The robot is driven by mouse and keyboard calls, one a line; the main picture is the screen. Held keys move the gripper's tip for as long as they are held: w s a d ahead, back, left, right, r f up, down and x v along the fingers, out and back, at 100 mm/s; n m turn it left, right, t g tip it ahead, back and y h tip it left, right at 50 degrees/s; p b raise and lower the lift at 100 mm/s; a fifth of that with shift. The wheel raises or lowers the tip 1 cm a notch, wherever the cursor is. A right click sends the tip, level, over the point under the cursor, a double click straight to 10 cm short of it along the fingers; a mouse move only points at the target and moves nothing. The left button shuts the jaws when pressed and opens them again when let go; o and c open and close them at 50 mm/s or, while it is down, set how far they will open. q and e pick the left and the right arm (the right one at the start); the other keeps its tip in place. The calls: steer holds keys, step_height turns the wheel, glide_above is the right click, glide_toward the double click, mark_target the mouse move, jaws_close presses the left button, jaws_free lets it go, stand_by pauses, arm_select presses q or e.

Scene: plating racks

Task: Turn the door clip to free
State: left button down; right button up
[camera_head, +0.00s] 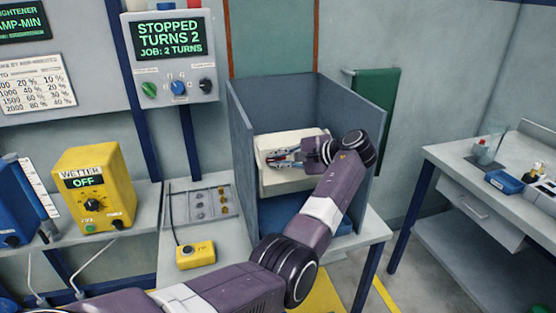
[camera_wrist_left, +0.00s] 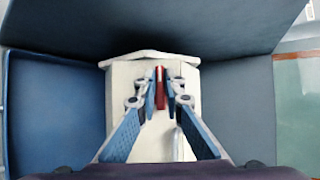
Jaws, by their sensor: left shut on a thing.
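A white box (camera_head: 290,179) stands inside a grey open-fronted booth, and its pale face fills the middle of the left wrist view (camera_wrist_left: 122,92). A narrow red piece (camera_wrist_left: 160,88), seemingly the door clip, stands lengthwise on that face. My left gripper (camera_head: 271,160) reaches into the booth at the box, and its two fingers close on the red piece from both sides. The fingers hide part of the clip, and its exact turn is hard to read in the head view. My right gripper is not in view.
Booth walls (camera_head: 346,105) stand close on both sides of the left arm. A control panel (camera_head: 170,55) reading STOPPED, TURNS 2 hangs at upper left. A yellow WETTER box (camera_head: 88,188), a small parts tray (camera_head: 178,210) and a yellow button box (camera_head: 196,254) sit left of the booth.

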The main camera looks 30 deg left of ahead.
arm_select(q)
steer(key=c, duration=2)
jaws_free()
steer(key=shift+c, duration=0.2)
steer(key=v, duration=1.2)
